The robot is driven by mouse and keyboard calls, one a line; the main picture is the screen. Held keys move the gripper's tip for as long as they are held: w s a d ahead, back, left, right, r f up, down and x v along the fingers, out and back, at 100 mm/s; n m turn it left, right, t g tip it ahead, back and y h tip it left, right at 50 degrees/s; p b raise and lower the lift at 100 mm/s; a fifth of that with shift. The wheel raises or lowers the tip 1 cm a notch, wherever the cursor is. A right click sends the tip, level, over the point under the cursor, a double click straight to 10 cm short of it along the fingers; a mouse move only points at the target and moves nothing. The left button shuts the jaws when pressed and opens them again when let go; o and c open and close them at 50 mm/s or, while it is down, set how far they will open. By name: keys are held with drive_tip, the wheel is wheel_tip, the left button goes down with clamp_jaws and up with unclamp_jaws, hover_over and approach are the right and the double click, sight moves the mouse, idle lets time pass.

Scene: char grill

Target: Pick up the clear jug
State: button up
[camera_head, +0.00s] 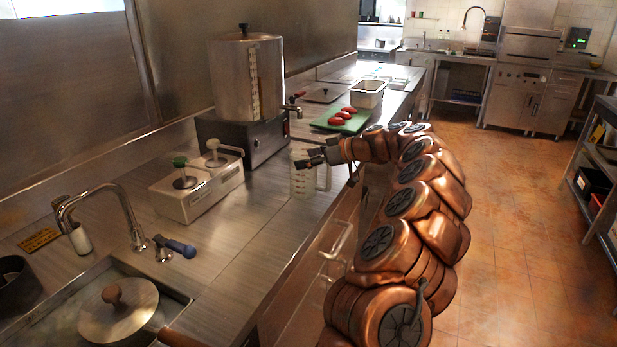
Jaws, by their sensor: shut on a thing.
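The clear jug (302,184) stands upright at the counter's front edge, with pale markings on its side and its handle toward the right. My gripper (306,160) reaches in from the right and is shut on the jug at its upper part. The gripper's fingers and wrist cover part of the jug's rim. Whether the jug's base touches the counter is hard to tell.
A pump dispenser box (197,190) stands left of the jug. A steel urn (247,80) is behind it. A green board (341,122) with red items and a steel container (369,93) lie farther back. A sink with a lidded pan (118,308) is front left.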

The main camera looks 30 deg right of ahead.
drive_tip(key=c, duration=0.4)
drive_tip(key=shift+r, duration=0.1)
